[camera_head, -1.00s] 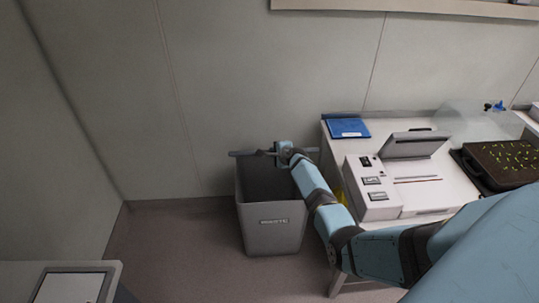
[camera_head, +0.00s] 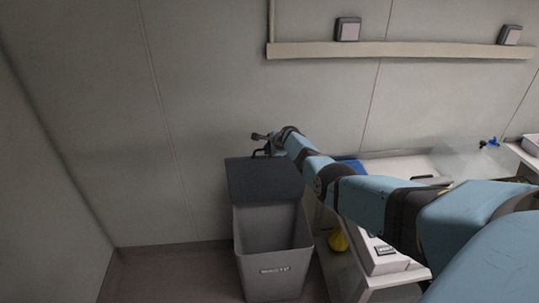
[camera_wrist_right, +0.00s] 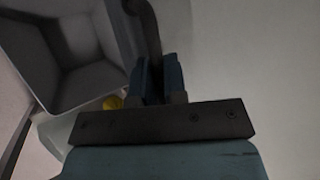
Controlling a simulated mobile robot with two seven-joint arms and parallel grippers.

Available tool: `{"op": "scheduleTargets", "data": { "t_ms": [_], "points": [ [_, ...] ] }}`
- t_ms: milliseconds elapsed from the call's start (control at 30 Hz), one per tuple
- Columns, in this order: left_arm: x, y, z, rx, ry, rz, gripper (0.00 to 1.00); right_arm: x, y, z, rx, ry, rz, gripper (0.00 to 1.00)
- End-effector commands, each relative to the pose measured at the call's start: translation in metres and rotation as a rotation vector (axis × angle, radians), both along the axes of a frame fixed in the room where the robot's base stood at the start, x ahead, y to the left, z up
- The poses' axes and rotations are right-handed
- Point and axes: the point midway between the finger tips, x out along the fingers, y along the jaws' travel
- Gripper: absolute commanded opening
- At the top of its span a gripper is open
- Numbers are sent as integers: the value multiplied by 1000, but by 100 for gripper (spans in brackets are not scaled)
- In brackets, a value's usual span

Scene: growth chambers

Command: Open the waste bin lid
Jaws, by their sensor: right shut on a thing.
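The grey waste bin (camera_head: 268,272) stands on the floor against the wall, with a label on its front. Its dark lid (camera_head: 262,180) is raised, upright or nearly so, behind the open mouth. The bin's inside (camera_wrist_right: 90,85) shows at upper left in the right wrist view and looks empty. My right gripper (camera_head: 265,148) is at the lid's top edge. It is shut on the lid's dark handle (camera_wrist_right: 147,28), which runs between the two fingers in the wrist view. My left gripper is not in view.
A white bench (camera_head: 345,268) stands right of the bin, partly hidden by my right arm. A yellow object (camera_head: 338,242) is at its side, near the bin. A clear box (camera_head: 465,160) stands on the bench. A rail (camera_head: 400,49) runs along the wall above.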

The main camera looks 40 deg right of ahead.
Motion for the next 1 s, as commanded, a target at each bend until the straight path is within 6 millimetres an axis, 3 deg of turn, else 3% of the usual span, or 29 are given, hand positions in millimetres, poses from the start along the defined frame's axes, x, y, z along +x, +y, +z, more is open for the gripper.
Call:
{"op": "scheduleTargets", "data": {
  "t_ms": [533,600,667,1000],
  "points": [
    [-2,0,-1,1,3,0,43,1,-1,0,-1,1,0,0],
    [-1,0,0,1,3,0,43,1,-1,1,-1,1,0,24],
    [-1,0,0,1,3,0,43,1,-1,1,-1,1,0,36],
    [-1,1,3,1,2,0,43,0,-1,3,-1,1,0,36]
  ]
}}
